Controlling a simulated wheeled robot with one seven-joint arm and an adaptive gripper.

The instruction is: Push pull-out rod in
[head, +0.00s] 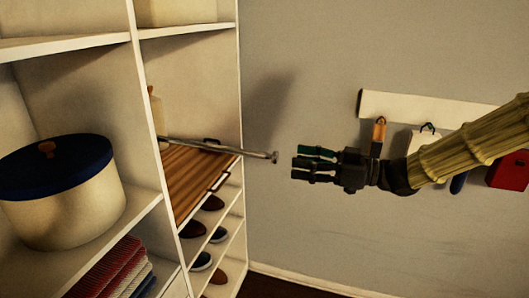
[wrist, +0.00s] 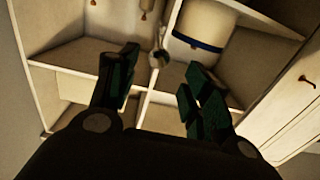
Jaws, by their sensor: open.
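The pull-out rod (head: 225,149) is a thin metal bar that sticks out of the shelf unit, with a small knob at its outer end. In the wrist view the rod's end (wrist: 159,58) shows almost head-on, between my two fingers in the picture. My gripper (head: 297,163) is open and empty, just to the right of the knob in the head view, with a small gap between them. Its two dark green fingers also show spread apart in the wrist view (wrist: 164,65).
The white shelf unit (head: 145,110) holds a blue-lidded round box (head: 60,195), folded textiles (head: 105,270), a slatted wooden tray (head: 195,175) below the rod and several shoes. A wall rail (head: 390,105) with hung items is behind my arm. Open space surrounds my gripper.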

